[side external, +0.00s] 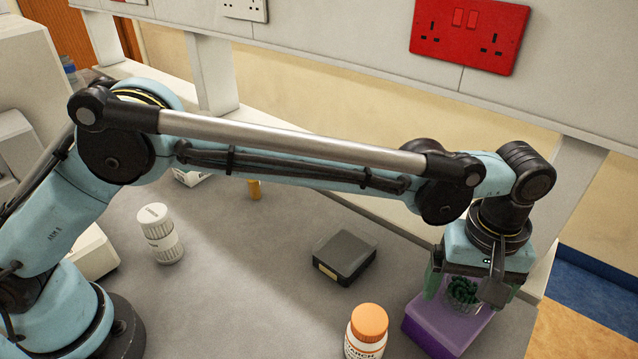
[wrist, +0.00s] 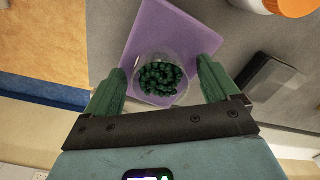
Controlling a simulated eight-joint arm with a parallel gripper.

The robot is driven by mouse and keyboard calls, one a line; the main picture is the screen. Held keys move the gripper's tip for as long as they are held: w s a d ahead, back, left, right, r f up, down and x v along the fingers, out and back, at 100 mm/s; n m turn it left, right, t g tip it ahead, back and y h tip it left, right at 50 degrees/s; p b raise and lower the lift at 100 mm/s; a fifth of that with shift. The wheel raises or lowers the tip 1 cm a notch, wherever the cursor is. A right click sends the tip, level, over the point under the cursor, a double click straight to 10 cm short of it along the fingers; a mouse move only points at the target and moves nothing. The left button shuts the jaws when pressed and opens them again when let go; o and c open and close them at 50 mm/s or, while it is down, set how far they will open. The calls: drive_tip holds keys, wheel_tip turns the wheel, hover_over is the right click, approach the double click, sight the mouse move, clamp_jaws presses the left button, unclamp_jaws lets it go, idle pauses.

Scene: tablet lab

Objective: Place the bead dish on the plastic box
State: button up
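The bead dish (side external: 462,291), a small clear dish of dark green beads, appears to rest on top of the purple plastic box (side external: 436,328) at the lower right of the side view. In the wrist view the dish (wrist: 160,80) sits over the near part of the purple box (wrist: 160,22). My gripper (side external: 466,288) is above the box, with its green fingers on either side of the dish. In the wrist view my gripper (wrist: 163,66) is open, with a gap between each fingertip and the dish. The dish's underside is hidden.
A white bottle with an orange cap (side external: 367,332) stands left of the purple box. A dark grey box (side external: 344,257) lies farther back. A white bottle (side external: 160,233) stands at the left. The grey worktop (side external: 250,290) is clear in the middle; its edge lies right of the purple box.

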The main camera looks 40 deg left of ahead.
sight(466, 287)
wheel_tip(466, 287, up, 12)
drive_tip(key=w+a+r+m+t, duration=0.1)
drive_tip(key=w+a+r, duration=0.25)
drive_tip(key=a, duration=0.65)
drive_tip(key=s+a+m+t+h, duration=0.1)
drive_tip(key=s+a+m+t, duration=0.1)
drive_tip(key=a, duration=1.1)
drive_tip(key=s+a+f+m+t, duration=0.1)
drive_tip(key=s+a+f+t, duration=0.1)
drive_tip(key=s+a+f, duration=0.2)
drive_tip(key=s+a+f+m+t+y, duration=0.1)
drive_tip(key=s+a+f, duration=0.4)
drive_tip(key=a, duration=0.6)
drive_tip(key=shift+s+t, duration=0.6)
drive_tip(key=shift+s, duration=0.35)
